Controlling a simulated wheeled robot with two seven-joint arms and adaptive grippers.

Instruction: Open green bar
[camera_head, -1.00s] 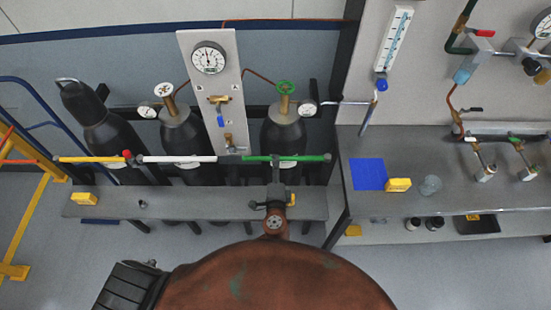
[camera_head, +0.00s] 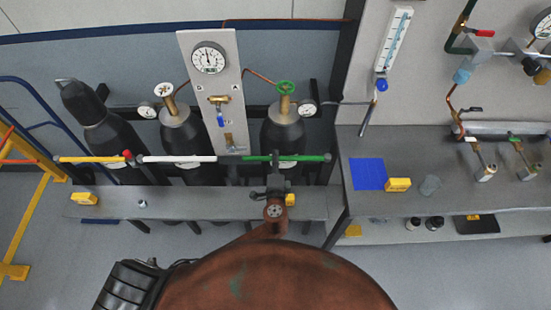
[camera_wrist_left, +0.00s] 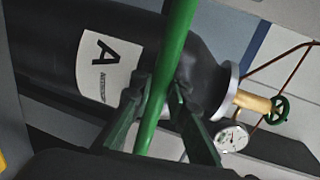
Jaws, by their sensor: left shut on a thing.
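The green bar (camera_head: 300,158) lies level in front of the right-hand gas cylinder, in line with a white bar (camera_head: 180,159) and a yellow bar (camera_head: 92,159). My left gripper (camera_head: 275,162) reaches up to the green bar near its left part and is shut on it. In the left wrist view the green bar (camera_wrist_left: 172,62) runs between the two fingers (camera_wrist_left: 160,92), one on each side. The gripper's body hides part of the bar's lower side in the head view. My right gripper does not show.
Dark cylinders (camera_head: 283,133) stand close behind the bars, with a gauge panel (camera_head: 230,75) above. A narrow grey bench (camera_head: 170,207) runs below the bars, bearing small yellow blocks (camera_head: 83,198). A workbench (camera_head: 460,170) with pipes and valves stands on the right.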

